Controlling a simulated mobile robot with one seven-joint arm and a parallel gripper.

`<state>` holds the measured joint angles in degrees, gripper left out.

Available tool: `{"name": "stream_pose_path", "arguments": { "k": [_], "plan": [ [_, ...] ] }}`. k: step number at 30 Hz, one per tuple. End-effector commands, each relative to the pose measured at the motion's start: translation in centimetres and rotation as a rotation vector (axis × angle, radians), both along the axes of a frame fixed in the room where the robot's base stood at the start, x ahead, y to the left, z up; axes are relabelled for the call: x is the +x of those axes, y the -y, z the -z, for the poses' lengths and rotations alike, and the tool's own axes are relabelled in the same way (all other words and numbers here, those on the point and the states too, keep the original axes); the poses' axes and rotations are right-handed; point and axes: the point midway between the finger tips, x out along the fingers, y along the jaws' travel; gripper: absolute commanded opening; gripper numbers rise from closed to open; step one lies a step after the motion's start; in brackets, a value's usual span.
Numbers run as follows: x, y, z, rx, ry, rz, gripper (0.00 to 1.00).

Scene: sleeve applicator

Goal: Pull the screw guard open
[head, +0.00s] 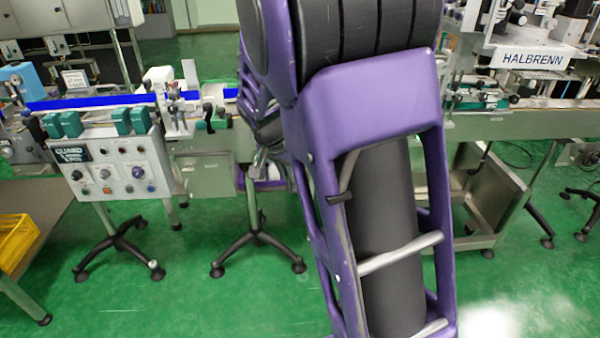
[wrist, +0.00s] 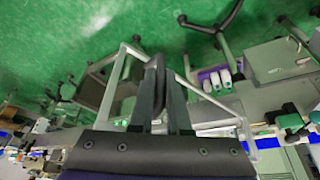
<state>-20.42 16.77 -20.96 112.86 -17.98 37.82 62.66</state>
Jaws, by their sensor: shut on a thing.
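In the wrist view my gripper (wrist: 156,68) points away from the camera, with its two dark fingers close together. The fingers are shut at the upper bar of a thin grey frame (wrist: 112,82), which looks like the screw guard. The frame spreads to both sides behind the fingers and looks tilted in this view. The exact grip point is partly hidden by the fingers. In the head view my purple arm covers the middle, and I cannot make out the fingertips or the guard there.
A control box (head: 105,172) labelled GUARD, with several knobs, stands left on a wheeled stand. A conveyor (head: 90,101) runs behind it. A machine marked HALBRENN (head: 533,58) is at the right. A yellow crate (head: 16,243) sits at the left edge. Green floor lies open in front.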

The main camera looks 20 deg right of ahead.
Motion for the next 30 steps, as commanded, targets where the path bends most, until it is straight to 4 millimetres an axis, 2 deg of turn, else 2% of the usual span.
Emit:
{"name": "stream_pose_path", "arguments": {
  "k": [9, 15, 21, 30],
  "plan": [
    [0.6, -5.2, -0.1, -0.003, 0.001, 0.143, 0.0],
    [1.2, -8.0, -0.1, -0.001, 0.002, 0.148, 0.0],
    [1.5, -9.4, -0.1, -0.001, 0.002, 0.148, 0.0],
    [1.6, -9.7, -0.1, 0.0, 0.002, 0.149, 0.0]
  ]
}}
